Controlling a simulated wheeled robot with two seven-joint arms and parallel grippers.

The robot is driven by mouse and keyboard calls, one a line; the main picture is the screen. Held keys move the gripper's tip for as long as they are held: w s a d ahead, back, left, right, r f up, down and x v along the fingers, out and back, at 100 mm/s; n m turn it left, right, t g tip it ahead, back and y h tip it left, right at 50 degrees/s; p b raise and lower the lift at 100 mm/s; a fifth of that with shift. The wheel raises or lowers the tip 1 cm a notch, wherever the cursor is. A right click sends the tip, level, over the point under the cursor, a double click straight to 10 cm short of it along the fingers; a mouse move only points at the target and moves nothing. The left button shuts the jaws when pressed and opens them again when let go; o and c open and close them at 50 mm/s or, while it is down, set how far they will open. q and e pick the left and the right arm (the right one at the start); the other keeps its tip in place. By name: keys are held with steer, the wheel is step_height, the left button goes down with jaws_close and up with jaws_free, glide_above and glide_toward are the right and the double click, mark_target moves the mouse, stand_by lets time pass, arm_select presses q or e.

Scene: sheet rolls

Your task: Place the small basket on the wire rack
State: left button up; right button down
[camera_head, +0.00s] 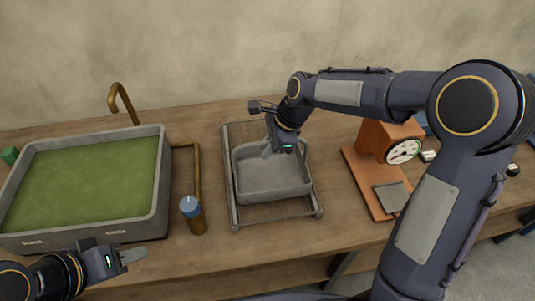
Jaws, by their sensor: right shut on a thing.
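The small grey basket (272,178) is empty and upright, within the outline of the wire rack (278,212). It looks level, and the rack's frame shows around it. I cannot tell whether its underside fully touches the wires. My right gripper (269,150) reaches down from above and is shut on the basket's far rim; its fingertips are partly hidden. My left gripper (133,255) is low at the left, in front of the large basin and away from the basket. Its fingers are seen side-on, so their opening is unclear.
A large grey basin (163,190) of green liquid stands at the left. A wooden scale with dial (402,151) is right of the rack, partly behind my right arm.

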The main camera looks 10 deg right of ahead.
steer(key=shift+f, duration=1.65)
steer(key=c, duration=1.5)
jaws_free()
steer(key=v, duration=1.1)
steer(key=s+d+r+n+t, duration=0.25)
steer(key=s+d+n, duration=0.4)
steer(key=s, duration=0.55)
steer(key=s+f+n+t, duration=0.1)
steer(key=s+f+n, duration=0.3)
steer(key=s+n, duration=0.5)
steer(key=s, duration=0.3)
steer(key=shift+f+n+h, duration=0.15)
steer(key=shift+n+h, duration=0.2)
steer(key=shift+h, duration=0.05)
